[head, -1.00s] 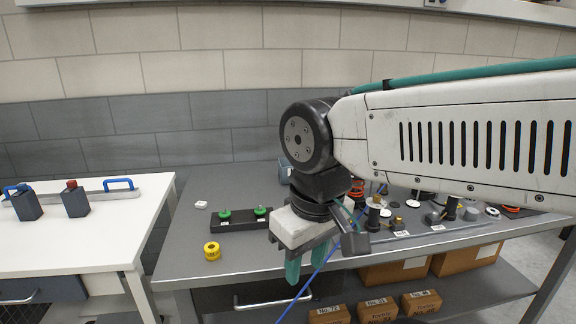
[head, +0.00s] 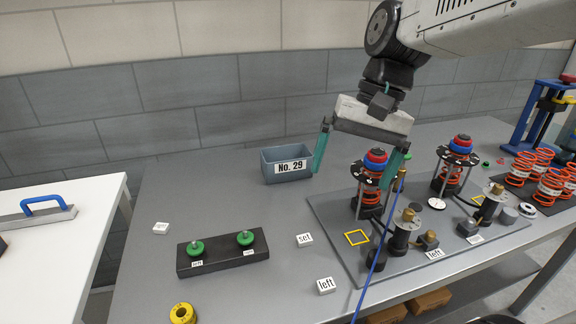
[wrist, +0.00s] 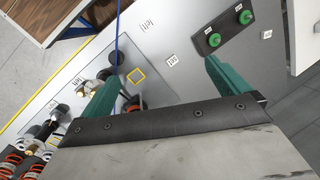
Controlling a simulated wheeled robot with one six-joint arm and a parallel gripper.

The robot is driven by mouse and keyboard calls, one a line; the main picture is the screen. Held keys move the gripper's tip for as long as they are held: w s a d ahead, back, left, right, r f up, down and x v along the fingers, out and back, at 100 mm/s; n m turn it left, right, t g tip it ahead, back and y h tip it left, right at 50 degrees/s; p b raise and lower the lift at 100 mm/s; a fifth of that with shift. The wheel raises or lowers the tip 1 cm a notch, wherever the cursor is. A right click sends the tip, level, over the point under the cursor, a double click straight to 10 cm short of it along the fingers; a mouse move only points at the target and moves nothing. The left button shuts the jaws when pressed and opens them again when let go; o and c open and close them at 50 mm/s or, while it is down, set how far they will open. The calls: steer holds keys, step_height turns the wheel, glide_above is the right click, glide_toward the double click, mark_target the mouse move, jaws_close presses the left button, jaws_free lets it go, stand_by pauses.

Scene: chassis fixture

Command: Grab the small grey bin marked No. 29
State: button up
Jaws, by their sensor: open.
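The small grey bin (head: 272,171) marked No. 29 stands upright on the grey workbench (head: 150,200), towards the back near the wall. Its white label faces me and its top is open. My gripper (head: 357,166) is open and empty, above the bench to the right of the bin. Its left teal finger is close to the bin's right end in the head view; I cannot tell whether they touch. In the wrist view my gripper (wrist: 160,85) shows both fingers wide apart, and the bin is not visible there.
A fixture plate (head: 330,215) with spring assemblies is right of the bin. A blue cable (head: 372,265) hangs before the plate. Bench left of the bin is clear.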

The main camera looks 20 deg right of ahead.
steer(key=w+m+y, duration=0.3)
steer(key=w+m, duration=0.1)
steer(key=w, duration=0.9)
steer(key=m+y, duration=0.8)
steer(key=m, duration=0.2)
glide_above(293, 150)
steer(key=s+d, duration=0.5)
step_height(293, 150, down, 15)
steer(key=shift+t+h, duration=0.3)
steer(key=x, duration=0.7)
steer(key=shift+w+a, duration=0.1)
steer(key=shift+w, duration=0.15)
steer(key=c, duration=1.1)
